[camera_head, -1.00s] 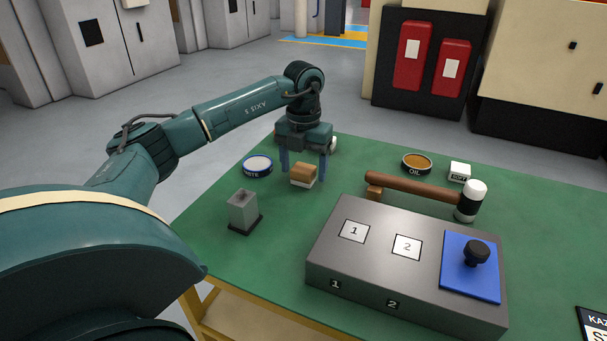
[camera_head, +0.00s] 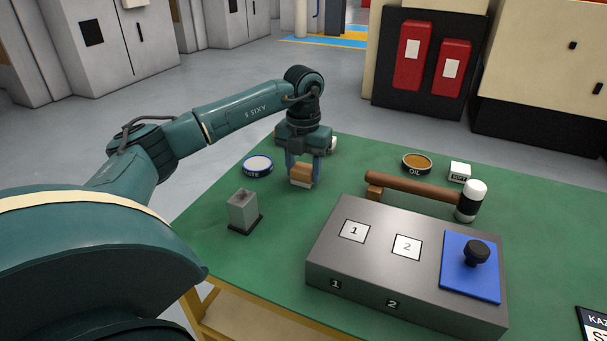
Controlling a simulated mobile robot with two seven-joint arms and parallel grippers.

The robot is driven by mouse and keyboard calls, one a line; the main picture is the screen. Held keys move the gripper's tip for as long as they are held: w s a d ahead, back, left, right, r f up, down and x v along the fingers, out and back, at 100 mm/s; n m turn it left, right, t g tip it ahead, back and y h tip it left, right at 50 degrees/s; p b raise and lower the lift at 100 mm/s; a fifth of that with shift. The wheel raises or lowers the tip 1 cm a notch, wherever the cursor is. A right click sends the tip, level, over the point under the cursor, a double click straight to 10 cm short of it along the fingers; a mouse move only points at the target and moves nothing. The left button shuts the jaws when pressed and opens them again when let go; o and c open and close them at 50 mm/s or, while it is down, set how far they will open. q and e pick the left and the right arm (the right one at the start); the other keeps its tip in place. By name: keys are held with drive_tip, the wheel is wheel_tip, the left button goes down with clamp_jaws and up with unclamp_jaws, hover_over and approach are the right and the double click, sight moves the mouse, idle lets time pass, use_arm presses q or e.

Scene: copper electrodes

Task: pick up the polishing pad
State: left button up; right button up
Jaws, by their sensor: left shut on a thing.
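The polishing pad (camera_head: 301,175) is a small block with a tan-brown top and a pale lower layer, near the far left part of the green table. My left gripper (camera_head: 303,172) reaches down over it from above, with its blue fingers shut on the pad's two sides. I cannot tell whether the pad still touches the table. My right gripper is not in view.
A paste tin (camera_head: 258,166) stands left of the pad, and a grey metal block on a dark base (camera_head: 243,212) stands nearer. A mallet (camera_head: 420,190), an oil tin (camera_head: 416,163), a white box (camera_head: 460,171) and a grey block marked 1 and 2 (camera_head: 330,255) with a blue plate (camera_head: 470,280) lie to the right.

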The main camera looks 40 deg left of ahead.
sight(303, 168)
use_arm(q)
drive_tip(key=shift+r, duration=0.1)
wheel_tip(303, 168, up, 10)
drive_tip(key=shift+f, duration=0.1)
idle(0.3)
drive_tip(key=o, duration=0.4)
drive_tip(key=shift+c, duration=1.4)
drive_tip(key=shift+s, duration=0.1)
